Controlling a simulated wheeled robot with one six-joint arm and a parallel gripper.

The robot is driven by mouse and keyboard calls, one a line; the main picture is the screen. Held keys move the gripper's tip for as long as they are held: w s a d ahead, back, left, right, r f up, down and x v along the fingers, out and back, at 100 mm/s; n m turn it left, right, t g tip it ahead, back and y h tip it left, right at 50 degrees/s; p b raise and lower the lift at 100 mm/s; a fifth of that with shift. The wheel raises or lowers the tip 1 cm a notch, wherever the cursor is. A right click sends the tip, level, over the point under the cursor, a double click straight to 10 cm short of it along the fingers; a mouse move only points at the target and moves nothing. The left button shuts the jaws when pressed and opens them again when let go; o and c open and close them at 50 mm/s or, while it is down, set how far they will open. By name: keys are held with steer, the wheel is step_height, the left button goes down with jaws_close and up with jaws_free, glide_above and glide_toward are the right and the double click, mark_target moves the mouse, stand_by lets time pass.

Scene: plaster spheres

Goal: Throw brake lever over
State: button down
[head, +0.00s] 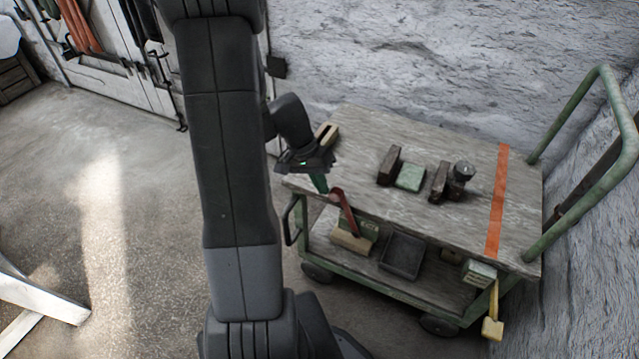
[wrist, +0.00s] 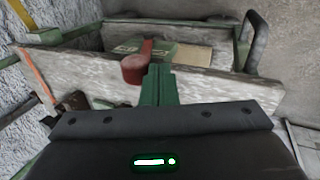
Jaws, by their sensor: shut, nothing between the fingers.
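The red lever (head: 344,212) with a round knob stands at the near left edge of the green-framed cart, rising from a green housing. Its knob also shows in the wrist view (wrist: 134,69). I take it as the brake lever. A yellow lever (head: 493,302) with a yellow block hangs at the cart's near right corner. My gripper (head: 320,183) is shut and empty, its green fingers (wrist: 158,84) close together. They are just left of the red knob in the head view, and right of it in the wrist view. I cannot tell whether they touch it.
The cart's wooden top (head: 370,140) bears dark blocks, a green block (head: 410,176) and a gauge-like piece (head: 462,171); an orange stripe (head: 497,195) crosses it. A dark tray (head: 403,254) lies on the lower shelf. Rough walls stand behind and right; the floor left is open.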

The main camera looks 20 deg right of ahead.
steer(key=shift+r, duration=0.1)
steer(key=s+d+t+y, duration=0.5)
steer(key=s+d+t, duration=0.1)
steer(key=s+d, duration=0.6)
steer(key=shift+s+r+t+y, duration=0.25)
steer(key=shift+s+t+y, duration=0.15)
steer(key=shift+s, duration=0.7)
